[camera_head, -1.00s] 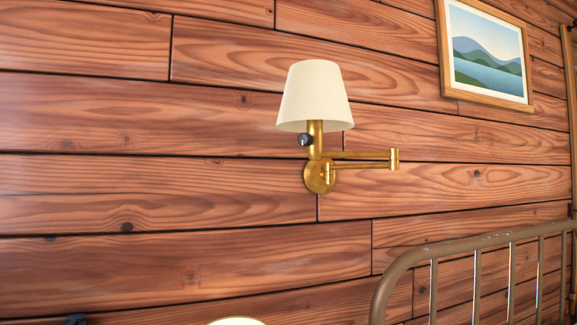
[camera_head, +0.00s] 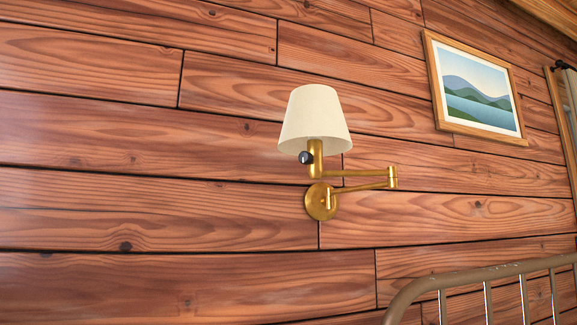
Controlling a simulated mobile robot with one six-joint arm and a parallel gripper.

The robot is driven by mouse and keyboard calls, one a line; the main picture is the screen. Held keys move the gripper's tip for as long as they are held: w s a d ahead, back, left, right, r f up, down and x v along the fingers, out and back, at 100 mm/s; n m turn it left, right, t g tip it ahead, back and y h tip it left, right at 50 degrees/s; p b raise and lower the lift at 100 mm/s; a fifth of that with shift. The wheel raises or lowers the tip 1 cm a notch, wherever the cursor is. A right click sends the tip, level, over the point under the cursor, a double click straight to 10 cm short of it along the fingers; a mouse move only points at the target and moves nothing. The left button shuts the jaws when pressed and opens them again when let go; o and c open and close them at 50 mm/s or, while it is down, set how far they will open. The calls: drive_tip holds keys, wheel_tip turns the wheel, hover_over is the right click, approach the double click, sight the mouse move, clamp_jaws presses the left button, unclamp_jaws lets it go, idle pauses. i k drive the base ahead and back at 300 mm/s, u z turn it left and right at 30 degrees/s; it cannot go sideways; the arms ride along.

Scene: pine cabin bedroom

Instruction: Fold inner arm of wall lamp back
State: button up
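The wall lamp (camera_head: 315,125) is mounted on the plank wall near the middle of the head view. It has a cream shade, a dark knob (camera_head: 306,157) and a round brass wall plate (camera_head: 320,201). The inner arm (camera_head: 355,187) runs from the plate to the right, up to an elbow joint (camera_head: 392,177). The outer arm (camera_head: 352,173) runs back left from that joint to the lamp stem under the shade, so the two arms lie nearly one above the other. My gripper is not in view.
A metal bed frame (camera_head: 470,273) stands at the lower right, below the lamp. A framed landscape picture (camera_head: 475,92) hangs at the upper right. Part of another frame (camera_head: 562,115) shows at the right edge. The wall left of the lamp is bare.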

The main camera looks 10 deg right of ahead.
sight(392, 183)
drive_tip(key=z, duration=0.05)
drive_tip(key=k, duration=0.5)
drive_tip(key=u, duration=0.45)
drive_tip(key=k, duration=1)
drive_tip(key=z, duration=0.45)
drive_tip(key=i, duration=1)
drive_tip(key=z, duration=0.05)
